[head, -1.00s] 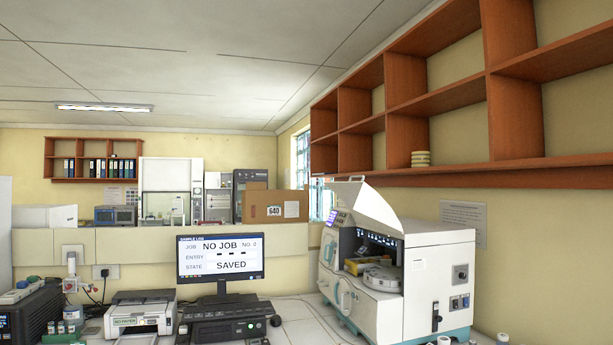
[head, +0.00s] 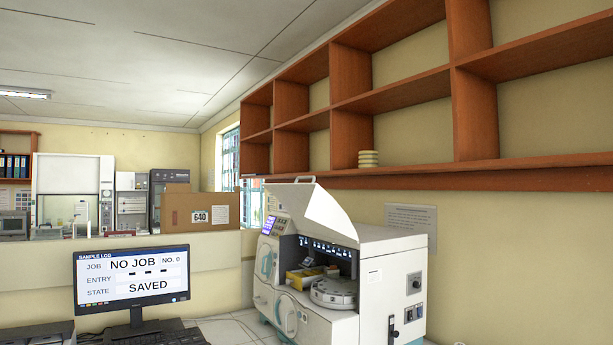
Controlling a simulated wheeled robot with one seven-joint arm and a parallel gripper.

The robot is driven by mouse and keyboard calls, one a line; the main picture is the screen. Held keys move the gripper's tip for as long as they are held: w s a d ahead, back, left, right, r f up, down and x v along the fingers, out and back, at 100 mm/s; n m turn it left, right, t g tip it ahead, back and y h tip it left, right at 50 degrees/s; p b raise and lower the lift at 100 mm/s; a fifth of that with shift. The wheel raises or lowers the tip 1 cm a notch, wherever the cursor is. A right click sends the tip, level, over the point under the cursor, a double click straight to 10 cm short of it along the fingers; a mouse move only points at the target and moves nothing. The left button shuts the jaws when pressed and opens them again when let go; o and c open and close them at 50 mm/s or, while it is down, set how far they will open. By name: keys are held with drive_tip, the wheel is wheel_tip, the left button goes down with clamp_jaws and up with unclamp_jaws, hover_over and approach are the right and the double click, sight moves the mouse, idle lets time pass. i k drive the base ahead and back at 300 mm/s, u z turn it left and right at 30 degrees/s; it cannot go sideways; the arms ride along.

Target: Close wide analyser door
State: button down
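The white analyser (head: 385,282) stands on the bench right of centre in the head view. Its wide door (head: 318,212) is a pale lid with a handle on its top edge, raised and tilted up over the front opening. The open bay shows a round white carousel (head: 334,292), a yellow part (head: 303,277) and a row of small lit parts under the lid. My gripper is not in view.
A monitor (head: 131,281) reading "NO JOB" and "SAVED" stands left of the analyser, with a keyboard (head: 160,338) below it. Wooden shelves (head: 400,172) hang on the wall above the analyser. A cardboard box (head: 200,210) sits behind. Some tiled bench top shows left of the analyser.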

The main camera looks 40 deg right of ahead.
sight(312, 209)
drive_tip(key=z, duration=0.4)
drive_tip(key=i, duration=0.8)
drive_tip(key=z, duration=0.6)
